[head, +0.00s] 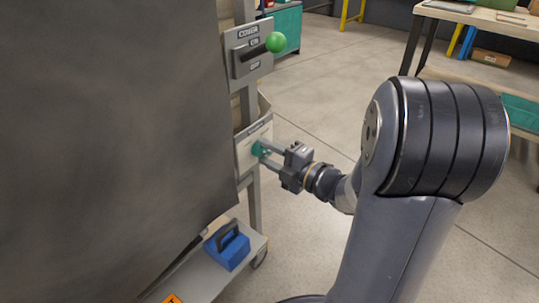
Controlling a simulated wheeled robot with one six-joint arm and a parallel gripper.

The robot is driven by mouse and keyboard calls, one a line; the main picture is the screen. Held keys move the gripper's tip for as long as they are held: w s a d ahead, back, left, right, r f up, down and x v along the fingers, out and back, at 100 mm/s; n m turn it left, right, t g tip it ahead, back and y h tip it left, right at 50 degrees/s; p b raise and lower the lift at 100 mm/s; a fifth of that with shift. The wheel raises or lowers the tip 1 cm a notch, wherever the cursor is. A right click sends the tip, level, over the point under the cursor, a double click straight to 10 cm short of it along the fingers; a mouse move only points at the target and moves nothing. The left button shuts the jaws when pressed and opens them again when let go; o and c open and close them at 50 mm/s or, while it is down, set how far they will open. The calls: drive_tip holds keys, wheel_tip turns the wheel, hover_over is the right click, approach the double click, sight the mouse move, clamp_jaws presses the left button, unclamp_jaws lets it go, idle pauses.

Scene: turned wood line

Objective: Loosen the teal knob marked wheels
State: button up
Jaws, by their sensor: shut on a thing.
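The teal knob (257,149) sits on a light plate (243,156) fixed to the grey upright post. My gripper (267,153) reaches it from the right, its two fingers around the knob and shut on it. The fingers hide part of the knob. Any marking on the plate is too small to read from here.
A large dark panel (110,120) fills the left. Below, a blue box with a handle (227,246) stands on a grey shelf (205,279). Open floor lies behind my arm.

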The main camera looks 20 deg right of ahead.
idle(0.3)
drive_tip(key=o, duration=1)
drive_tip(key=shift+s+d, duration=0.1)
drive_tip(key=p+v, duration=0.2)
drive_tip(key=v, duration=0.8)
drive_tip(key=shift+s+p, duration=0.25)
drive_tip(key=shift+p, duration=0.05)
drive_tip(key=shift+w, duration=0.15)
drive_tip(key=shift+b+x, duration=1.3)
drive_tip(key=shift+x, duration=3.95)
drive_tip(key=shift+d, duration=0.1)
